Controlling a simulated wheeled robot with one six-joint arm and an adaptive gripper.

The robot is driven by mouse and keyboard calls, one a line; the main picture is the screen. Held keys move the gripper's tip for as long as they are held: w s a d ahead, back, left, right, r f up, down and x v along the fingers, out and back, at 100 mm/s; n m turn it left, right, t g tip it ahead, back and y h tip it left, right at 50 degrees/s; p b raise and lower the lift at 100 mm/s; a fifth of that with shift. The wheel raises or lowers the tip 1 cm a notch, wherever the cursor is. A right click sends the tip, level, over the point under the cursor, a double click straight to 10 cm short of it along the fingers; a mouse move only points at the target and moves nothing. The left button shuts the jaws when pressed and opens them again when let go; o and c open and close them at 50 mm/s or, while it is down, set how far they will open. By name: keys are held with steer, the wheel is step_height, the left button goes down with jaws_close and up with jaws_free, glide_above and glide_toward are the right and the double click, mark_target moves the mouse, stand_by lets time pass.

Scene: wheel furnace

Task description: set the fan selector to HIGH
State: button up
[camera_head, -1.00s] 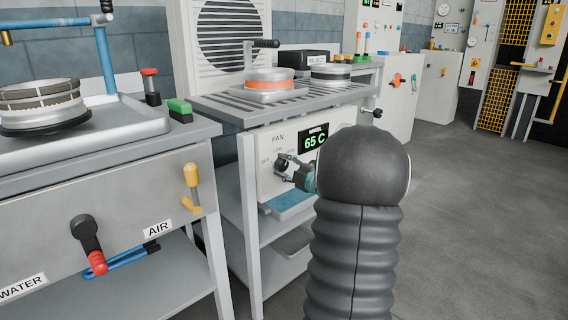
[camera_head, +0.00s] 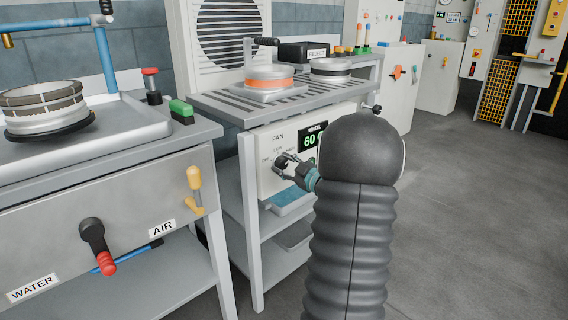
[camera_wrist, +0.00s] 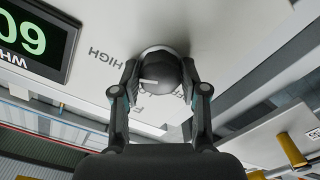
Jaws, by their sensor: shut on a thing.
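The fan selector (camera_head: 280,160) is a dark round knob on the white panel under the FAN label. It fills the middle of the wrist view (camera_wrist: 162,72), with a short white mark on its face pointing left in that view. The printed word HIGH (camera_wrist: 104,57) stands left of the knob in the wrist view, apart from it. Other labels are partly hidden behind the knob and fingers. My gripper (camera_wrist: 161,80) is shut on the knob, one finger on each side. In the head view my gripper (camera_head: 287,166) reaches the panel from the right, and my arm hides part of the panel.
A green-digit display (camera_head: 312,139) sits right of the knob. Above is a slatted cooling bench (camera_head: 225,105) carrying two wheels, one with an orange band (camera_head: 268,78). A tray (camera_head: 292,200) lies below. A quench table with WATER and AIR levers (camera_head: 95,240) stands left. Open floor lies right.

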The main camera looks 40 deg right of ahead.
stand_by(0.4)
steer(key=o, duration=1.1)
steer(key=s, duration=0.8)
steer(key=s+d, duration=0.1)
steer(key=s, duration=0.3)
